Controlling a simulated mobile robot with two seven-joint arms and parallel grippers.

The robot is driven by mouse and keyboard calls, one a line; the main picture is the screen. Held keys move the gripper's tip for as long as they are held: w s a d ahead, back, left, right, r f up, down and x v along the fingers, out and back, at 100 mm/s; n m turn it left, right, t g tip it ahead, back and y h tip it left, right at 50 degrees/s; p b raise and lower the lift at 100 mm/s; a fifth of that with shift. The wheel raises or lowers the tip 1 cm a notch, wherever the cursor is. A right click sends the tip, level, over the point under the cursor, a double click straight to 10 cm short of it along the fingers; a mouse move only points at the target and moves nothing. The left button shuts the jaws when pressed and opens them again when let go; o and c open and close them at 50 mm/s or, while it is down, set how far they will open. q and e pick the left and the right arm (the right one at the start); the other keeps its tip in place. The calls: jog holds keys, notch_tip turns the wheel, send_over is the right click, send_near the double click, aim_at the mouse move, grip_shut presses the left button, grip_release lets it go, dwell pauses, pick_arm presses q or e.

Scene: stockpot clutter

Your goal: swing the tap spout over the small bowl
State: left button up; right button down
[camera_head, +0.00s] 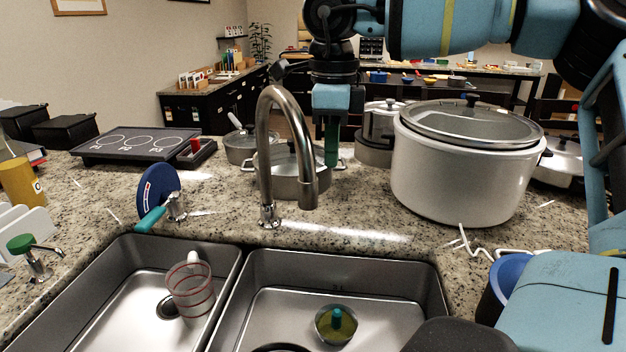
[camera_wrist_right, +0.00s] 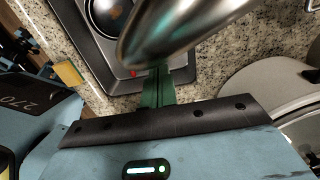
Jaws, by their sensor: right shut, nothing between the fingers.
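The tap spout (camera_head: 308,180) is an arched metal tube rising from its base (camera_head: 268,216) behind the sink divider. My right gripper (camera_head: 331,155), with green fingers, is shut and empty, behind and just right of the spout. In the right wrist view, the spout (camera_wrist_right: 165,30) looms large near the fingertips (camera_wrist_right: 158,75); I cannot tell whether they touch. My left gripper is out of view.
A measuring cup (camera_head: 192,292) stands in the left basin. A large white stockpot (camera_head: 455,180) stands on the counter at right. A smaller pot (camera_head: 290,178) is behind the spout. A blue disc (camera_head: 160,190) and teal-tipped tap lever (camera_head: 150,219) are at left.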

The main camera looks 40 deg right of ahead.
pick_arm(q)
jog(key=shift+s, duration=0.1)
